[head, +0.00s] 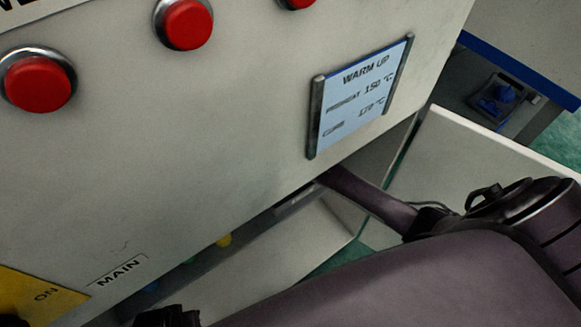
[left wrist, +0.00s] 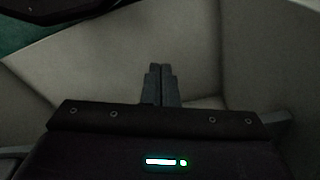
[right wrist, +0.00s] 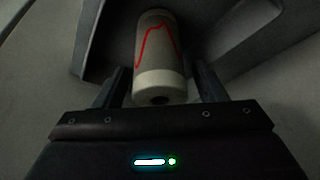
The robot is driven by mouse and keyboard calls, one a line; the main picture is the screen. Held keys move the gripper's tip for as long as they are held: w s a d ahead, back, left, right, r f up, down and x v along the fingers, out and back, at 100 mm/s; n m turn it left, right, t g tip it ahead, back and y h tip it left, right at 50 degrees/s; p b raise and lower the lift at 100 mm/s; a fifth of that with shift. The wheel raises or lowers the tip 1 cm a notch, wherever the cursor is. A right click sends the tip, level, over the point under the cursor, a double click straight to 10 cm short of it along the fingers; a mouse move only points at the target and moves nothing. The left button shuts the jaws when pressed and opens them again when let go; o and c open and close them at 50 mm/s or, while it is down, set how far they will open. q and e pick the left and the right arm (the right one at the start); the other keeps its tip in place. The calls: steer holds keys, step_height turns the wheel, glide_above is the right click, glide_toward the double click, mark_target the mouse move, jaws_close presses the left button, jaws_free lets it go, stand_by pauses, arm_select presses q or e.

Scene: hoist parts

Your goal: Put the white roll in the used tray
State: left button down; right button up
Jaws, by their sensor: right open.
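The white roll (right wrist: 160,58), with a red curve drawn on its side, shows in the right wrist view. It lies lengthwise in front of my right gripper (right wrist: 163,85). My right gripper is open, with one finger on each side of the roll's near end; I cannot tell whether either touches it. The far end of the roll reaches into a grey angular recess. My left gripper (left wrist: 160,85) has its fingertips together with nothing visible between them, in front of pale walls. Neither gripper shows clearly in the head view. I cannot identify the used tray in any view.
A blue-edged table (head: 530,40) stands at upper right.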

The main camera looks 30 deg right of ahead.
steer(key=shift+r, duration=0.15)
arm_select(q)
steer(key=f, duration=0.2)
steer(key=s+a+f+p, duration=0.1)
steer(key=f+p, duration=0.1)
steer(key=f, duration=0.1)
steer(key=shift+s+a+f, duration=0.15)
steer(key=shift+a+f, duration=0.05)
steer(key=shift+f, duration=0.1)
arm_select(e)
steer(key=v, duration=0.7)
steer(key=shift+r, duration=0.25)
arm_select(q)
steer(key=shift+s, duration=0.1)
arm_select(e)
steer(key=shift+s+a, duration=0.1)
steer(key=shift+s, duration=0.05)
